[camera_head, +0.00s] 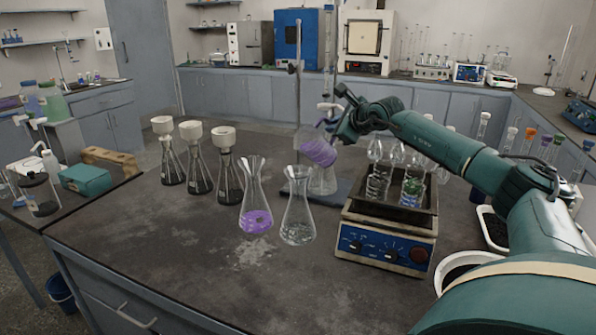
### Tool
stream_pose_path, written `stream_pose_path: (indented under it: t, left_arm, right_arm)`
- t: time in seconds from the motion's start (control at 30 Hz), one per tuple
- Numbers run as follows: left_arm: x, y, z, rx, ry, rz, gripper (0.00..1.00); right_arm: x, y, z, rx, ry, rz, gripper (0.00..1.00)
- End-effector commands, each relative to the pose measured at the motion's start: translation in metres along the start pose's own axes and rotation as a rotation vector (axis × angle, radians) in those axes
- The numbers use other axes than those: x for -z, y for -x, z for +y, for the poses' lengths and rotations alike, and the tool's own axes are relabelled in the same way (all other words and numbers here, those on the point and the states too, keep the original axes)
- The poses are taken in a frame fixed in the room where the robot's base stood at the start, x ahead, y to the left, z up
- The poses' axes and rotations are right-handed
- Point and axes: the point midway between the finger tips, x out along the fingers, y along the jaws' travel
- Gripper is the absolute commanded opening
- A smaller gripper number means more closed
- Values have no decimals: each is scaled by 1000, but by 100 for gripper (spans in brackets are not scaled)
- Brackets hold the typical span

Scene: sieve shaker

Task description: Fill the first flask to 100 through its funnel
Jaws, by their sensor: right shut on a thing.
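My right gripper (338,124) is shut on a clear vessel of purple liquid (318,150), which is tilted at the back middle of the bench. Its grip is partly hidden by my own gripper. Behind it is a clear flask (323,182) by a stand; I cannot tell whether the vessel touches it. Three dark-bottomed conical flasks with white funnels stand in a row at the left: one funnel (162,125), the second (191,131), the third (223,139). In front stand a flared flask with some purple liquid (256,218) and one with clear contents (297,225). My left gripper is out of view.
A shaker-like device with a blue front panel (383,247) holds several flasks at the right, under my right arm. A metal stand rod (297,120) rises behind the flasks. The front left of the bench (150,250) is clear.

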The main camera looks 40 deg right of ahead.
Motion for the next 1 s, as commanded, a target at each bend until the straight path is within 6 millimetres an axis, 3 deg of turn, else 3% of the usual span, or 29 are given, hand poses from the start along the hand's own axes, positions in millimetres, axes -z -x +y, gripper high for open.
stream_pose_path:
  t: [1.0]
  left_arm:
    - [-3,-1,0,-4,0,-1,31]
  right_arm:
    - [-7,3,-1,26,55,9,0]
